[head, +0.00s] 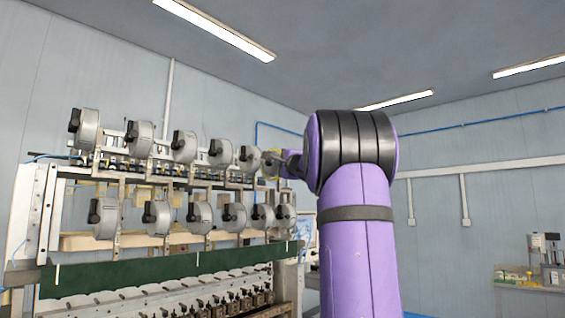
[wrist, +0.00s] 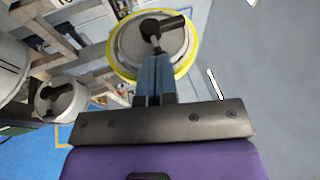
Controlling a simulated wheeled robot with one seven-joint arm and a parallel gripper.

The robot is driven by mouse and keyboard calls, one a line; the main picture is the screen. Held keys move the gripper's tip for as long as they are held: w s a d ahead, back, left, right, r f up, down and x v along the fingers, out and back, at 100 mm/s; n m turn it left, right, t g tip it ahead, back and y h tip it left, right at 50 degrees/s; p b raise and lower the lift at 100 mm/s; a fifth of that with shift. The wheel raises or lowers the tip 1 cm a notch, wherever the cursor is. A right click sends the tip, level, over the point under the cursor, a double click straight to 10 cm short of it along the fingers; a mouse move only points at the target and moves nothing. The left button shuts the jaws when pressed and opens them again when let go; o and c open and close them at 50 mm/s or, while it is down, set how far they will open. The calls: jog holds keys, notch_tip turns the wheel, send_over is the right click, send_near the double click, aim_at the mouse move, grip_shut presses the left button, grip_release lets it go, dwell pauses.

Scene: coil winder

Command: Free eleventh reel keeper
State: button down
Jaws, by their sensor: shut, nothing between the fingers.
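A reel (wrist: 128,45) with a yellow rim fills the top middle of the wrist view. Its keeper (wrist: 172,24) is a black lever on a round hub at the reel's centre, with the arm pointing right. My gripper (wrist: 154,58) has blue fingers that are shut and empty. The fingertips lie just below the keeper hub in the picture; whether they touch it I cannot tell. In the head view the same reel (head: 268,164) is at the right end of the upper row, partly hidden by my gripper (head: 284,160).
The winder holds two rows of grey reels with black keepers, including an upper reel (head: 140,138) and a lower reel (head: 157,217). A neighbouring reel (wrist: 12,65) and a smaller-looking keeper (wrist: 56,97) are left in the wrist view. A green beam (head: 160,270) runs below. Floor at right is clear.

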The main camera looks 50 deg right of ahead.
jog(key=s+a, duration=0.3)
jog(key=s, duration=0.5)
jog(key=shift+s, duration=0.2)
dwell(0.4)
dwell(0.5)
